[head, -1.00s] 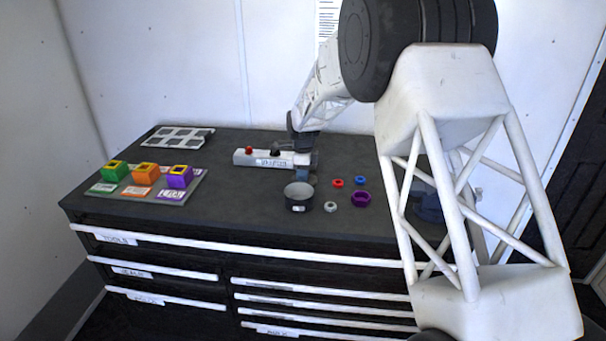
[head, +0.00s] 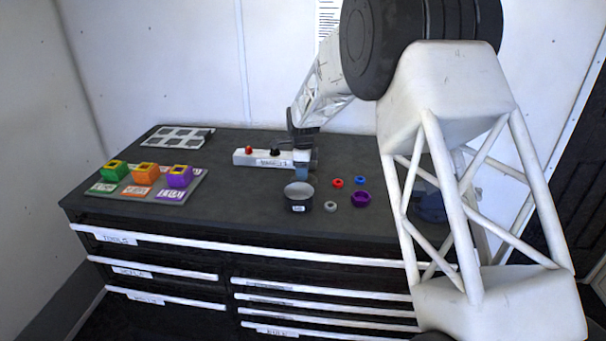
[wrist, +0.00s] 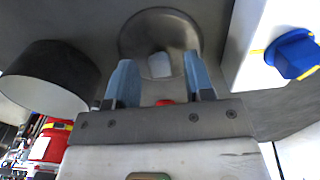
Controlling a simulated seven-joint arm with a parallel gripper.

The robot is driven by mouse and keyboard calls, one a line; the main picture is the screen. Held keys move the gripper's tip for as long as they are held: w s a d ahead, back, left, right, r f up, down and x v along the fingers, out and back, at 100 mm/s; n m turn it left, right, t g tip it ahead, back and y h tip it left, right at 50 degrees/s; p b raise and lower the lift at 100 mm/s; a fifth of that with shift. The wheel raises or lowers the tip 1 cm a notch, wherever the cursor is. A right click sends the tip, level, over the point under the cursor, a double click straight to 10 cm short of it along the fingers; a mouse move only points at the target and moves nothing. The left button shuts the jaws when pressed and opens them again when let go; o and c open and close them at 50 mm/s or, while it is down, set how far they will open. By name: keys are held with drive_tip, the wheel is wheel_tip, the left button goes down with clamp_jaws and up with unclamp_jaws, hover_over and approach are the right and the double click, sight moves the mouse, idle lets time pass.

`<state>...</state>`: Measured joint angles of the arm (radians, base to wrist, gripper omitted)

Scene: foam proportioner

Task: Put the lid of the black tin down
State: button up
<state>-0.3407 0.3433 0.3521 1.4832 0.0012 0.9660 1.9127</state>
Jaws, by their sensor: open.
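The black tin (head: 299,206) stands open on the dark bench top, its pale inside showing. It also shows at the left of the wrist view (wrist: 42,62). The lid (wrist: 184,22) is a round dark grey disc with a pale square piece at its middle. In the wrist view it lies flat just past my fingertips, apparently on the bench. I cannot make it out in the head view. My gripper (wrist: 160,75) is open, one blue finger on each side, with nothing clamped. In the head view my gripper (head: 302,172) is just behind the tin, beside the white box.
A white box (head: 262,158) with knobs is close by; its blue knob (wrist: 293,54) shows in the wrist view. Red (head: 338,183), blue (head: 360,181), grey (head: 331,206) and purple (head: 361,199) rings lie right of the tin. Coloured blocks on a board (head: 200,181) stand left.

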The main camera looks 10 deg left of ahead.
wheel_tip(320, 180, up, 11)
idle(0.5)
drive_tip(key=shift+f, duration=0.1)
idle(0.4)
drive_tip(key=s+d+r+n+t, duration=0.1)
drive_tip(key=s+d+r+n, duration=0.4)
drive_tip(key=s+d, duration=0.65)
drive_tip(key=s+d+r+n, duration=0.3)
drive_tip(key=s+d+r, duration=0.45)
drive_tip(key=s, duration=0.65)
drive_tip(key=s+d+f+n, duration=0.2)
drive_tip(key=s+d+n, duration=0.1)
drive_tip(key=s, duration=0.7)
drive_tip(key=s+d+f+n+t, duration=0.1)
drive_tip(key=s+d+f+n, duration=0.1)
drive_tip(key=s, duration=0.8)
drive_tip(key=s+d+f+n, duration=0.3)
drive_tip(key=s+d, duration=0.3)
drive_tip(key=s, duration=0.4)
drive_tip(key=shift+s+d+n+t, duration=0.25)
drive_tip(key=shift+d+n+t, duration=0.1)
drive_tip(key=shift+n, duration=0.55)
